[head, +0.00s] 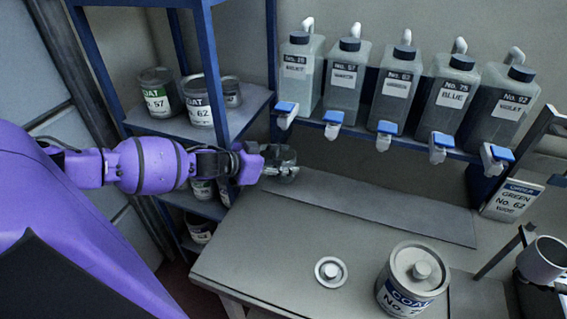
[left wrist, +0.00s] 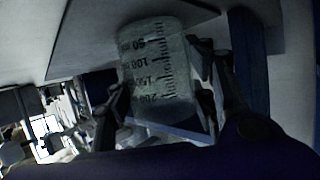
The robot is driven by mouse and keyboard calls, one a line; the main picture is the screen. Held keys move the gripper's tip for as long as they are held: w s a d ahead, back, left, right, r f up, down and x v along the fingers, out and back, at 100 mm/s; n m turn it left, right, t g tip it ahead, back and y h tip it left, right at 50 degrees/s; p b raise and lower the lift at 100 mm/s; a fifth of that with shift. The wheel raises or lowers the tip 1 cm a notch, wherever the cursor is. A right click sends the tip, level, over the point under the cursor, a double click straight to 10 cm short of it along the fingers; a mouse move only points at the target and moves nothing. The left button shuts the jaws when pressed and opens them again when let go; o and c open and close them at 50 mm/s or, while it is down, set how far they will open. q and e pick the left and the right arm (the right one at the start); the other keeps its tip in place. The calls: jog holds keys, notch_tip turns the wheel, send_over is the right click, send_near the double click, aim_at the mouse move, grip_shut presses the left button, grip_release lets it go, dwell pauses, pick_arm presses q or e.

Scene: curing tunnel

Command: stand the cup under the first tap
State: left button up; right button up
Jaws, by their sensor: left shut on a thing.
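The cup (left wrist: 155,65) is clear with dark measuring marks and shows between the fingers in the left wrist view. In the head view the cup (head: 284,160) is at the end of my left arm, below the first tap (head: 286,112) at the left end of the row. My left gripper (head: 272,163) is shut on the cup. The cup is above or on the back left of the bench; I cannot tell whether its base touches. My right gripper is not in view.
Several bottles with blue-handled taps stand on the shelf (head: 345,127) above the bench (head: 290,230). A round lid (head: 330,271) and a coat can (head: 412,282) are on the bench front. A rack with cans (head: 198,105) stands left. A mug (head: 542,262) is at right.

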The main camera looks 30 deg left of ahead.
pick_arm(q)
jog(key=shift+f, duration=0.15)
jog(key=o, duration=1.1)
jog(key=p+v, duration=0.2)
jog(key=v, duration=1)
